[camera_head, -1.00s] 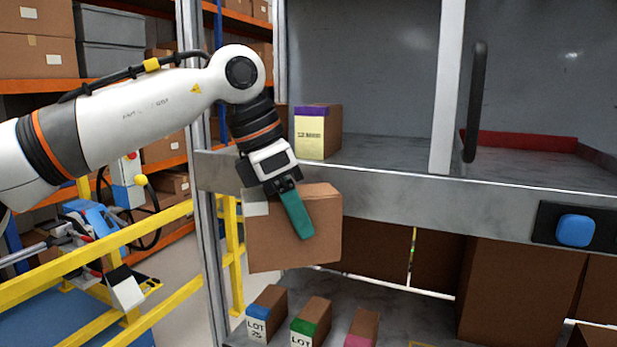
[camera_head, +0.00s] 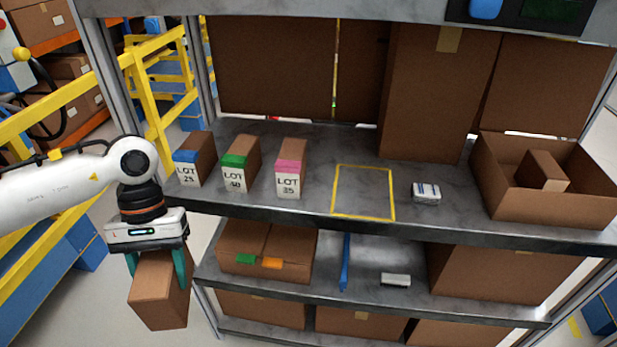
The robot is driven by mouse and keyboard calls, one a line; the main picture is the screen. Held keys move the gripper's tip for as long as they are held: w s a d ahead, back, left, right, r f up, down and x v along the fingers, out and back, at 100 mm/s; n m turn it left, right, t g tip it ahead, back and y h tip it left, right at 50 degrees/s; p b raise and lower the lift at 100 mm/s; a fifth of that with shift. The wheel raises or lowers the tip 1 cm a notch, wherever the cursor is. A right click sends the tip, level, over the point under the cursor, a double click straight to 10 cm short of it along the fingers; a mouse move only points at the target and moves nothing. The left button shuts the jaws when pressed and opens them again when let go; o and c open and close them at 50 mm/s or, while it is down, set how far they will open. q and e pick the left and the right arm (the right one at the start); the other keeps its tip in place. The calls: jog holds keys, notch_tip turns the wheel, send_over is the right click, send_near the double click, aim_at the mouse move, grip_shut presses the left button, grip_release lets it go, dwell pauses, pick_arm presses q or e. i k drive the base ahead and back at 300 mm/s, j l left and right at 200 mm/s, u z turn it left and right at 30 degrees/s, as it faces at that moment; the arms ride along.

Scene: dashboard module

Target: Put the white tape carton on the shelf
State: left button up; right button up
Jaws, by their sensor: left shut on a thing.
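My left gripper (camera_head: 157,266) points down at the left, with its teal fingers on either side of a brown carton (camera_head: 160,300). It is shut on this carton and holds it in the air, left of the rack. No white tape shows on the carton's visible faces now. The shelf (camera_head: 325,150) has an empty yellow-outlined rectangle (camera_head: 336,193) on it. Left of the outline stand cartons with blue tape (camera_head: 187,157), green tape (camera_head: 233,161) and pink tape (camera_head: 290,167), each with a LOT label. My right gripper is not in view.
An open brown box (camera_head: 550,208) holding a smaller carton stands at the right. Tall brown boxes (camera_head: 440,90) line the back. Lower shelves hold more boxes. A yellow railing (camera_head: 148,95) stands behind at left.

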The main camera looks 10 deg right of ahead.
aim_at(364, 190)
jog(key=i+l+z, duration=0.2)
jog(key=i+z, duration=0.2)
jog(key=i+l+z, duration=0.1)
jog(key=i+z, duration=0.15)
jog(key=z, duration=0.15)
jog(key=i+j+z, duration=0.3)
jog(key=i+l, duration=0.1)
